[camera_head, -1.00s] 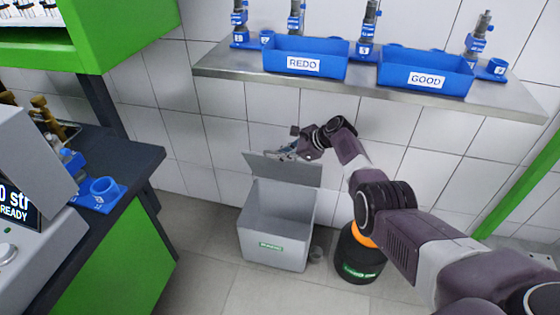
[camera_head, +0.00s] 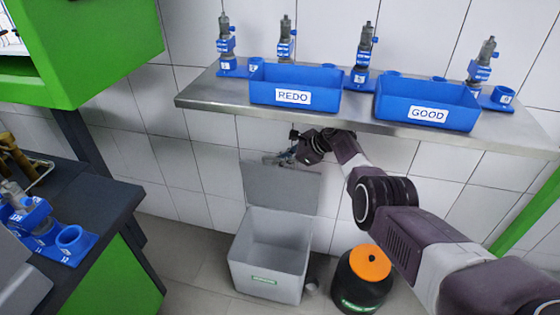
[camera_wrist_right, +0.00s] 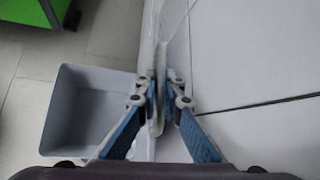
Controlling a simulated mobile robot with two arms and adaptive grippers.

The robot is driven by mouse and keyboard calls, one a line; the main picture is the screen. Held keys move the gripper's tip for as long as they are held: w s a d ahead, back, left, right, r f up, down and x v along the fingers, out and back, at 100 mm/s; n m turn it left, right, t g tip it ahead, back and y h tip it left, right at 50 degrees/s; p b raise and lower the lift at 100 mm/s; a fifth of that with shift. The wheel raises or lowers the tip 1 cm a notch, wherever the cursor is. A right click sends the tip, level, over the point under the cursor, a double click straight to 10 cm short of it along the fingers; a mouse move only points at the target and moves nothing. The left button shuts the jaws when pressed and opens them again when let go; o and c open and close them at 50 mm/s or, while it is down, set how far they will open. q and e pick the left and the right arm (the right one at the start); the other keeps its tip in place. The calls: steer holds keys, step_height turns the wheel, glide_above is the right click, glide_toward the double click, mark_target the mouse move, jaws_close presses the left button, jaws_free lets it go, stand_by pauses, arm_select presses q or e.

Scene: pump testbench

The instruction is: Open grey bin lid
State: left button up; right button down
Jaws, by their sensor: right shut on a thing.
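The grey bin (camera_head: 268,256) stands on the floor under the shelf, with its empty-looking inside in view. Its lid (camera_head: 282,186) stands up steeply at the back, by the tiled wall. My right gripper (camera_head: 284,158) is at the lid's top edge. In the right wrist view my right gripper (camera_wrist_right: 160,108) is shut on the lid's thin edge (camera_wrist_right: 157,112), between its blue-padded fingers. The open bin (camera_wrist_right: 85,105) shows below and to the left there. My left gripper is out of view.
A black bin with an orange lid (camera_head: 370,263) stands right of the grey bin. A metal shelf (camera_head: 350,121) above my right gripper holds the blue REDO bin (camera_head: 295,85), the blue GOOD bin (camera_head: 427,102) and several pumps. A dark worktop (camera_head: 85,205) is at left.

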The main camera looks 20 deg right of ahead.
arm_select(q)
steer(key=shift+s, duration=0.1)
arm_select(e)
steer(key=shift+r, duration=0.1)
steer(key=c, duration=2)
jaws_free()
steer(key=shift+c, duration=0.2)
steer(key=shift+v, duration=0.75)
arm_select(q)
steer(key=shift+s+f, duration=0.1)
arm_select(e)
steer(key=v, duration=1)
steer(key=shift+s, duration=0.2)
steer(key=shift+r, duration=0.1)
